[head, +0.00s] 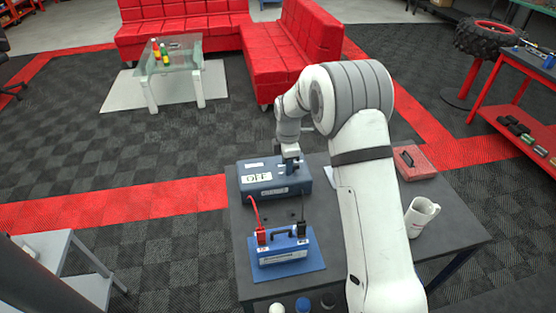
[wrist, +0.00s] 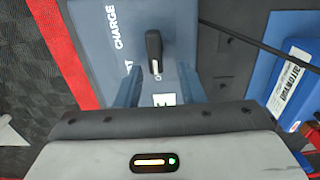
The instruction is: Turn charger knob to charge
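The blue charger box (head: 301,184) stands on the dark table, with my gripper (head: 291,160) above its top. In the wrist view the charger's panel (wrist: 93,50) carries a black knob (wrist: 154,50) with a white mark at its lower end. The white word CHARGE is left of the knob; other lettering below is partly hidden by my gripper. My gripper (wrist: 159,72) is open. Its two fingers are apart, one on each side of the knob's lower end in the picture; I cannot tell whether they touch it. The knob cannot be made out in the head view.
A blue battery (head: 285,251) with red and black clamps (head: 261,236) stands on a blue mat in front of the charger. Cables run near the charger. A white mug (head: 421,216) and a red case (head: 414,163) are at the table's right.

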